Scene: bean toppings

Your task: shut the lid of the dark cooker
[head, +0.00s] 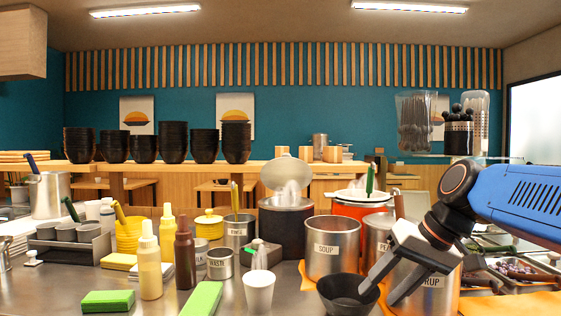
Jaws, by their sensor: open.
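A white cup (259,293) and a squeeze bottle (185,262) stand in front. A green block (202,300) lies at the front edge. The space above the pots looks clear.

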